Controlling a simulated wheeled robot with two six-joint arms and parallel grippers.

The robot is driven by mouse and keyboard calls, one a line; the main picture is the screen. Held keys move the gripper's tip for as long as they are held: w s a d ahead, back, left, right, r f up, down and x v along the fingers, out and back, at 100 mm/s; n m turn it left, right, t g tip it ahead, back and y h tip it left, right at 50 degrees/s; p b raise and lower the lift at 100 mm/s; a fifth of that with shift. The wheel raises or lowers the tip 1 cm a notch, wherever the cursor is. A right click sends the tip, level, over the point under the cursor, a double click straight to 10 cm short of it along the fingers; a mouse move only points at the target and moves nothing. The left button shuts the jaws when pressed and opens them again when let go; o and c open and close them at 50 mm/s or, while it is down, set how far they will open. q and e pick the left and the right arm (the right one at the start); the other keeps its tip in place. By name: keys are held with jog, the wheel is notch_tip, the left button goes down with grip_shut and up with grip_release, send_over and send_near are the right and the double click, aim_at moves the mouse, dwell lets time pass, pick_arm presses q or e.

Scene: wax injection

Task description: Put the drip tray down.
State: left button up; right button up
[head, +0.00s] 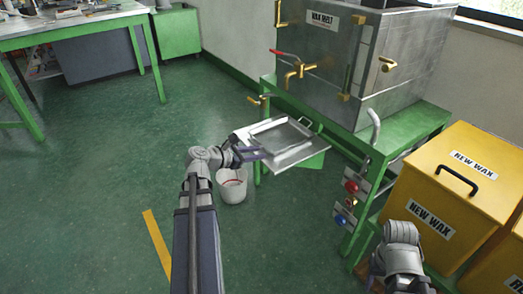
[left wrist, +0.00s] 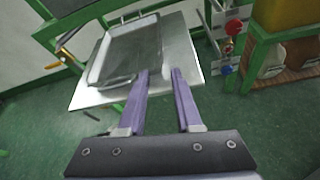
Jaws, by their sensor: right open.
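The drip tray (head: 281,134) is a shallow, rectangular grey metal tray with raised walls. It lies on a flat metal plate (head: 307,153) in front of the wax melt tank; both also show in the left wrist view, the tray (left wrist: 127,48) and the plate (left wrist: 181,52). My left gripper (head: 254,154) is at the tray's near edge. In the left wrist view its two purple fingers (left wrist: 160,74) are spread, with the tray's near right corner close to their tips. I cannot tell whether they touch it. My right arm shows at the lower right, but its fingers are not visible.
The wax melt tank (head: 330,50) with brass taps stands on a green frame (head: 348,139). A white bucket (head: 231,187) stands on the floor below my left gripper. Yellow new wax bins (head: 455,185) stand at the right. Floor at the left is mostly clear.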

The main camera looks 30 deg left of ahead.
pick_arm(q)
jog(key=s+d+f+m+g+h, duration=0.1)
jog(key=d+f+m+g, duration=0.3)
jog(key=d+m, duration=0.5)
jog(key=d+f+m+g+h, duration=0.1)
jog(key=d+f+m+g, duration=0.3)
jog(key=d, duration=0.9)
jog(key=s+d+f+m+g+y, duration=0.2)
jog(key=s+d+m, duration=0.4)
jog(key=m, duration=0.4)
jog(key=s+d+f+m+g+y, duration=0.3)
jog(key=s+d+m+y, duration=0.2)
jog(key=s+d+m, duration=0.2)
jog(key=d+m, duration=0.2)
jog(key=m, duration=0.1)
jog(key=shift+f+m, duration=0.35)
jog(key=shift+m, duration=0.05)
